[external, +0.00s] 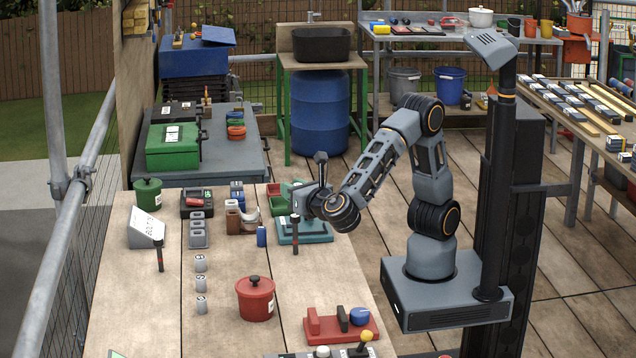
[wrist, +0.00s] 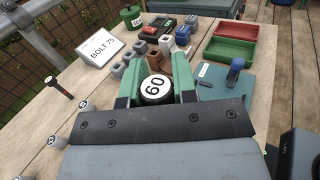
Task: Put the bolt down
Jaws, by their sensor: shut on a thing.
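My gripper (wrist: 156,88) is shut on a bolt whose round white head (wrist: 155,89) is marked 60. In the external view the dark bolt (external: 295,238) hangs upright from my gripper (external: 296,214), in front of the teal plate. I cannot tell whether its lower end touches the table. Another dark bolt (external: 160,255) with a red band stands on the table at the left; it also shows in the wrist view (wrist: 59,87). Beside it is a white sign (external: 147,226) that reads BOLT 75 in the wrist view (wrist: 101,46).
Several small numbered grey cylinders (external: 200,283) stand in a row on the wooden table (external: 130,310). A red pot (external: 256,300) stands in front. The table's left front is clear.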

